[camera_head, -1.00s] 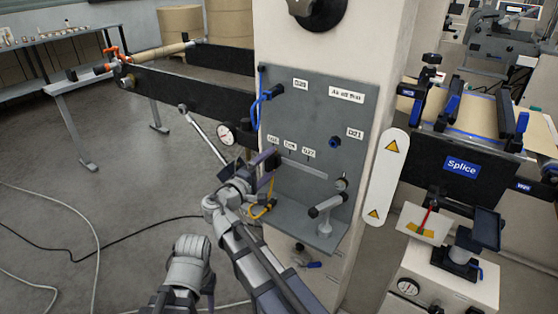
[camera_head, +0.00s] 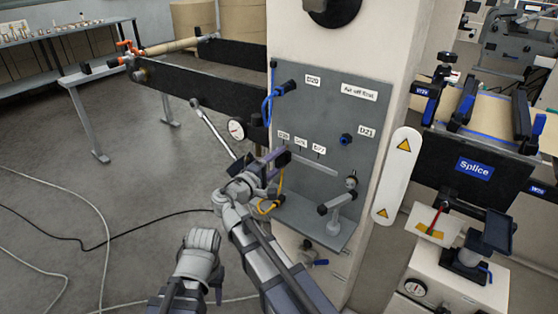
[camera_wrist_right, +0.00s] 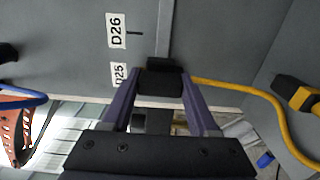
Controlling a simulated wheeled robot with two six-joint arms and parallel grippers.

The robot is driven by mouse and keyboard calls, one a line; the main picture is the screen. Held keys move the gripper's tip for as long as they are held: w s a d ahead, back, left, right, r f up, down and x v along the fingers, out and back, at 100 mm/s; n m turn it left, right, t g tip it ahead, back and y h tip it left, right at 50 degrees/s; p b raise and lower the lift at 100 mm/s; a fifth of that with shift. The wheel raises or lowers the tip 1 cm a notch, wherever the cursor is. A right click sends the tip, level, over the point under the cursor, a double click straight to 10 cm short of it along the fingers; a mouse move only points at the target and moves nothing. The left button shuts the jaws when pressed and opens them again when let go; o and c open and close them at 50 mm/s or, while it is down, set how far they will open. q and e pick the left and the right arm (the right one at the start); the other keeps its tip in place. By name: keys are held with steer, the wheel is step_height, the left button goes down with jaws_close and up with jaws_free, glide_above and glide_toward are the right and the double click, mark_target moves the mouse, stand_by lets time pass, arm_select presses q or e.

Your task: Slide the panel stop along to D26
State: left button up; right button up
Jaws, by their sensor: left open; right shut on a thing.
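The panel stop (camera_wrist_right: 160,82) is a dark block between the fingers of my right gripper (camera_wrist_right: 160,88), which is shut on it. In the wrist view it sits level with the D25 label (camera_wrist_right: 120,75), at the rail end. The D26 label (camera_wrist_right: 117,30) is further up in that view, with a dark tick beside it. In the head view my right gripper (camera_head: 276,162) is at the left end of the panel's slot (camera_head: 318,166) and hides the stop. My left gripper (camera_head: 195,292) is low at the left, open and away from the panel.
A yellow cable (camera_head: 279,195) loops close by my right gripper. Floor at the left is open, with loose cables.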

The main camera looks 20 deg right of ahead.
mark_target(300, 159)
jaws_close()
steer(key=s+d, duration=0.1)
steer(key=s, duration=0.1)
steer(key=s+d, duration=0.1)
steer(key=d, duration=0.1)
steer(key=shift+s, duration=0.4)
steer(key=shift+a, duration=0.1)
steer(key=shift+w, duration=0.1)
steer(key=o, duration=1.3)
jaws_free()
steer(key=shift+a, duration=0.1)
